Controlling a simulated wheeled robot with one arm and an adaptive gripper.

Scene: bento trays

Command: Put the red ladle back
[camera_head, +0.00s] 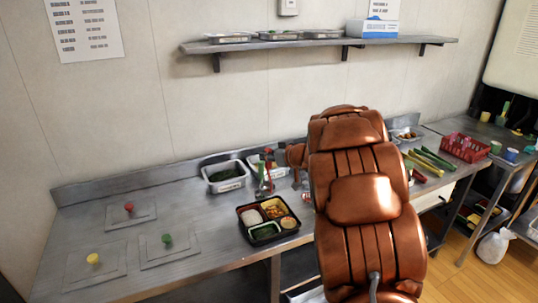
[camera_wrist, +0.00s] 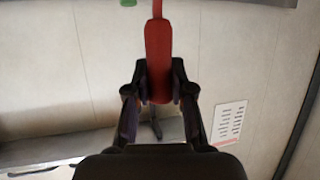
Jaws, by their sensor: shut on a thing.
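The red ladle's long red handle (camera_wrist: 158,50) stands upright in the middle of the wrist view. My gripper (camera_wrist: 158,92) is shut on it, with one dark finger on each side. The ladle's far end runs out of the top of that view. In the head view my large copper-coloured arm hides much of the middle, and a small red upright piece (camera_head: 268,164) shows just left of it, above the bento tray (camera_head: 241,222). I cannot tell for sure whether that piece is the held ladle. A green utensil piece stands close beside it.
A white container with green food (camera_head: 226,186) stands behind the bento tray. Several flat lids with coloured knobs, one red (camera_head: 129,208), lie on the left counter. A red basket (camera_head: 466,148) is at right. A shelf (camera_head: 320,42) runs along the wall. The front left counter has clear patches.

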